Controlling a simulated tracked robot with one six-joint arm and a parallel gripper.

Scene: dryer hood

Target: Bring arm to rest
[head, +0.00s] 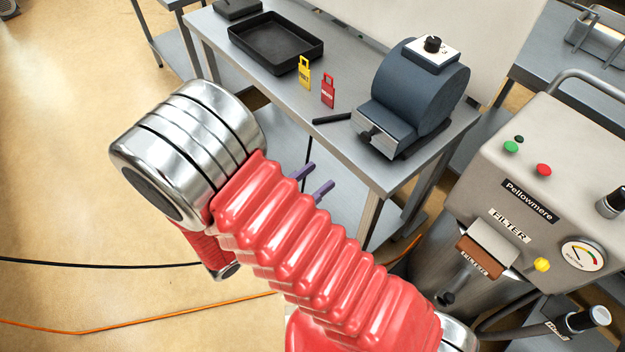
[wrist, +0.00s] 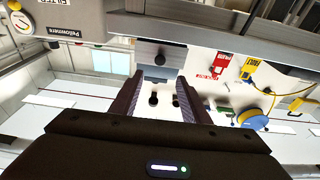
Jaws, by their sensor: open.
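My arm, in a red ribbed sleeve with a silver joint, crosses the head view from the lower right to the left middle. The two purple fingertips of my gripper (head: 313,181) show beyond the sleeve, apart from each other, below the front edge of the bench. The rest of the gripper is hidden behind the arm. In the wrist view my gripper (wrist: 160,88) is open, with a clear gap between its two dark fingers and nothing held.
A steel bench (head: 345,145) bears a black tray (head: 276,42), a yellow tag (head: 304,73), a red tag (head: 328,91) and a blue-grey machine (head: 420,90). The Pellowmere filter unit (head: 560,200) stands at right. An orange cable (head: 150,318) crosses the open floor at left.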

